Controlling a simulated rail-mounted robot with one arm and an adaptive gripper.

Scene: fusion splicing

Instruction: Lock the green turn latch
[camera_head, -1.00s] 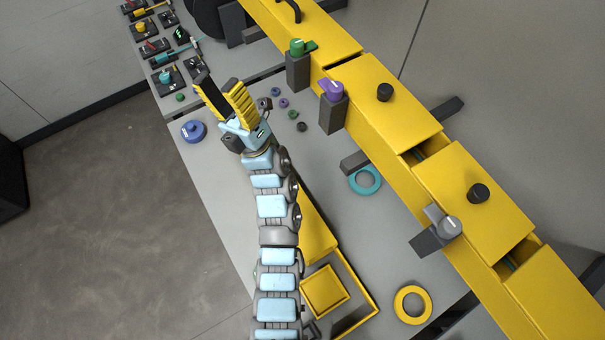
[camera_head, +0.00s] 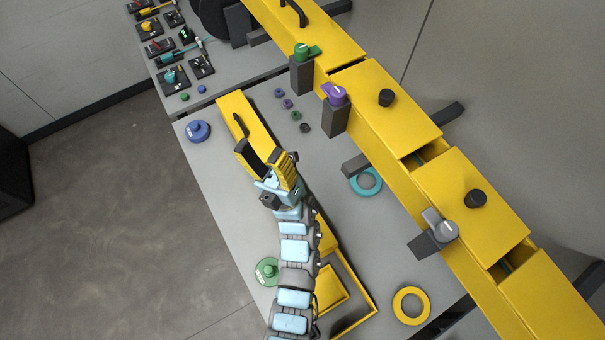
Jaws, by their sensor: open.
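The green turn latch (camera_head: 303,52) sits on top of a dark grey post at the side of the yellow duct, in the upper middle of the head view. Its handle points to the right, over the yellow cover. My gripper (camera_head: 262,148) is open and empty, with yellow-padded fingers. It is over the grey table, below and left of the latch in the picture, well apart from it.
A purple latch (camera_head: 334,94) and a grey latch (camera_head: 440,226) stand along the same yellow duct (camera_head: 392,97). A yellow lid (camera_head: 237,105) with a black handle lies near my gripper. Several small rings, a teal ring (camera_head: 366,181) and a yellow ring (camera_head: 412,305) lie on the table.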

